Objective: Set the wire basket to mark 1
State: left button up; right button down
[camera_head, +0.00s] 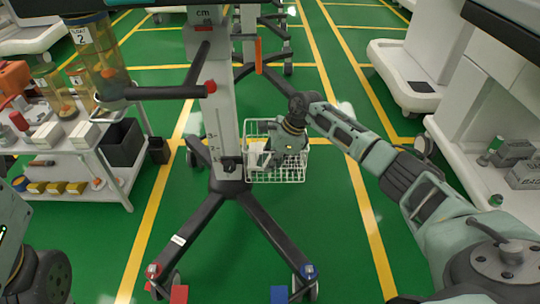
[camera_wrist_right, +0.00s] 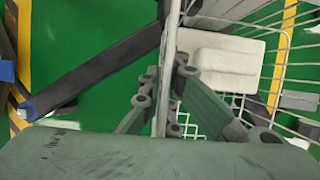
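The white wire basket (camera_head: 292,174) sits beside the lower part of the pale stand column (camera_head: 214,115), on its right, near a dark clamp (camera_head: 231,164). A white box-like item (camera_wrist_right: 222,60) shows inside or against the basket in the right wrist view. My right gripper (camera_head: 277,150) reaches down to the basket and partly hides it. In the right wrist view its fingers (camera_wrist_right: 166,75) converge on either side of the basket's wire wall (camera_wrist_right: 163,110) and look shut on it. The column bears "cm" and small marks; I cannot read a mark 1. My left gripper is outside the frame.
The stand's dark legs (camera_head: 272,226) spread over the green floor. A white cart (camera_head: 95,158) with jars, boxes and a black bin (camera_head: 122,142) stands at the left. White machines (camera_head: 405,75) stand at the right. Floor between the stand and the right yellow line is clear.

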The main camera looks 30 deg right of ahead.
jog(key=shift+s+f, duration=0.15)
jog(key=shift+f, duration=0.3)
jog(key=c, duration=2.2)
grip_release()
jog(key=shift+f, duration=0.15)
jog(key=shift+o, duration=0.9)
jog(key=shift+r, duration=0.2)
jog(key=v, duration=1.2)
jog(key=shift+a, duration=0.1)
jog(key=shift+f, duration=0.1)
